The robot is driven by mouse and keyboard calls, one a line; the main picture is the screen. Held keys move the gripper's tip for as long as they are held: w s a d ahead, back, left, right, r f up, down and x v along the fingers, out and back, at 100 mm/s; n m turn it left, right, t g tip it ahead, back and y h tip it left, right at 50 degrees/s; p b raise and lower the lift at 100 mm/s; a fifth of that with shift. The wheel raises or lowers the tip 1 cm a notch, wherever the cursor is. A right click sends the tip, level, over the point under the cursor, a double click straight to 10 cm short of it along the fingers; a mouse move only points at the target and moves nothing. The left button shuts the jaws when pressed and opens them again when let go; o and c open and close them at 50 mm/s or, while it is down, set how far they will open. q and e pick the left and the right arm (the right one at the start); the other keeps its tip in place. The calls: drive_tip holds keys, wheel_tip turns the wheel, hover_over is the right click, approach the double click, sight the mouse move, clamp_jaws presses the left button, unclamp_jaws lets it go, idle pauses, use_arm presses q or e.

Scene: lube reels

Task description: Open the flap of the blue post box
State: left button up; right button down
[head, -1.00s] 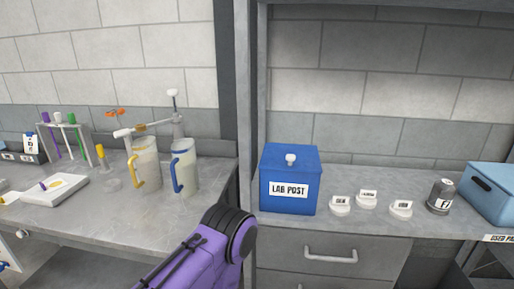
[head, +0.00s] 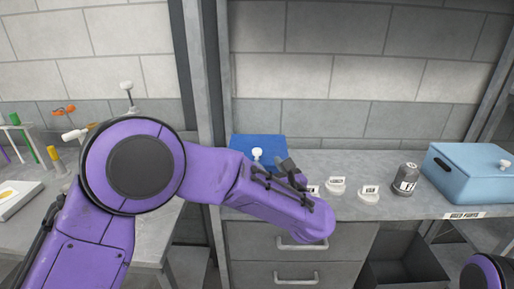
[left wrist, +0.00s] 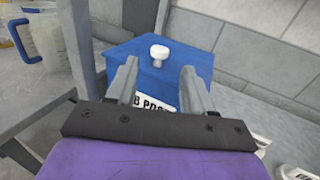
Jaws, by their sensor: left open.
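The blue post box (head: 243,144) stands on the grey counter and is mostly hidden behind my left arm in the head view. A white knob (head: 257,153) sits on its top. In the left wrist view, the box's blue top (left wrist: 200,62) and the white knob (left wrist: 158,52) show ahead of my left gripper (left wrist: 158,75). The gripper is open and empty, its two fingers apart with the knob beyond and between them. The label on the box front is partly hidden by the gripper. In the head view my left gripper (head: 285,165) is beside the knob. My right gripper is not in view.
Several small white labelled pieces (head: 336,186) and a dark grey canister (head: 405,178) stand right of the box. A light blue lidded box (head: 468,172) is further right. A post (head: 209,70) stands left of the blue box. Drawers (head: 290,245) lie below.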

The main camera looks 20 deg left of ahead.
sight(258, 151)
use_arm(q)
drive_tip(key=p+x, duration=0.3)
drive_tip(key=x, duration=0.6)
drive_tip(key=shift+d+f, duration=0.1)
drive_tip(key=shift+d, duration=0.05)
drive_tip(key=shift+w+a+f, duration=0.1)
drive_tip(key=shift+w+a, duration=0.15)
drive_tip(key=shift+w, duration=0.15)
clamp_jaws()
